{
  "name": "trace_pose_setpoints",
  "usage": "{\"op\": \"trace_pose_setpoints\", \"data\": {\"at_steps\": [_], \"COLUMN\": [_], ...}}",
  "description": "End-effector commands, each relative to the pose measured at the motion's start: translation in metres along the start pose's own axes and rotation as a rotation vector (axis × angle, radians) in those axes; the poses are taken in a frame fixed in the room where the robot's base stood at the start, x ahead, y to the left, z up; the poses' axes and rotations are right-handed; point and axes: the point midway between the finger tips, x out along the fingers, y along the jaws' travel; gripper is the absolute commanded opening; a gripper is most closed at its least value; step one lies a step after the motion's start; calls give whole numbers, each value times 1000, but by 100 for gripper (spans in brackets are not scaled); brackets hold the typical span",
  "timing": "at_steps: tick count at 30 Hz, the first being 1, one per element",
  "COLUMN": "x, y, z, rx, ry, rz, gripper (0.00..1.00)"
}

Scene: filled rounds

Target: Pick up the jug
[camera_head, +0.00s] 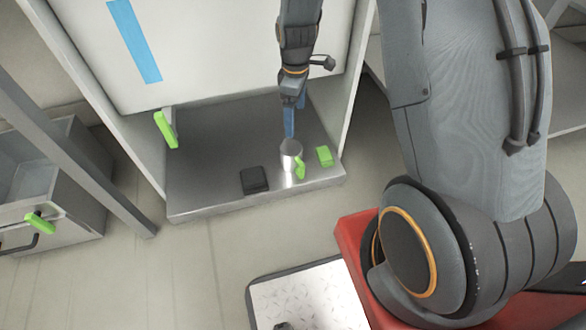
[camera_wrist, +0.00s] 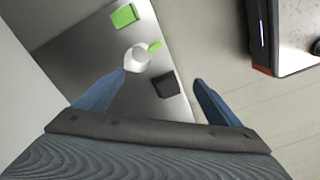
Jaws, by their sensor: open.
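The jug (camera_head: 289,157) is a shiny silver cylinder with a green handle. It stands upright on a grey metal shelf (camera_head: 215,185). In the wrist view the jug (camera_wrist: 136,58) shows from above, with its green handle pointing up and right. My gripper (camera_head: 289,125) points down just behind or above the jug in the head view. In the wrist view its blue fingers (camera_wrist: 159,78) are spread wide and empty. The left fingertip overlaps the jug's edge in the picture; I cannot tell whether they touch.
A black block (camera_head: 254,180) lies left of the jug and a green block (camera_head: 324,156) lies right of it. A green handle (camera_head: 166,130) sticks out at the shelf's left. White side panels flank the shelf. An open drawer (camera_head: 50,190) stands further left.

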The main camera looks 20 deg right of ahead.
Motion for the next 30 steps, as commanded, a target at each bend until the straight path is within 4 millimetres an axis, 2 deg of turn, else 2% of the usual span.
{"op": "trace_pose_setpoints", "data": {"at_steps": [1,3,9,12,15,18,30], "x": [36,67,151,184,209,224,260], "y": [10,20,45,55,61,65,66], "z": [-6,-13,-29,-35,-39,-42,-43], "rx": [-40,-98,-252,-315,-364,-395,-414], "ry": [-2,-3,-4,-4,-4,-4,-4], "rz": [-4,-5,-9,-10,-10,-9,-11], "gripper": [88,88,88,88,88,88,88]}}
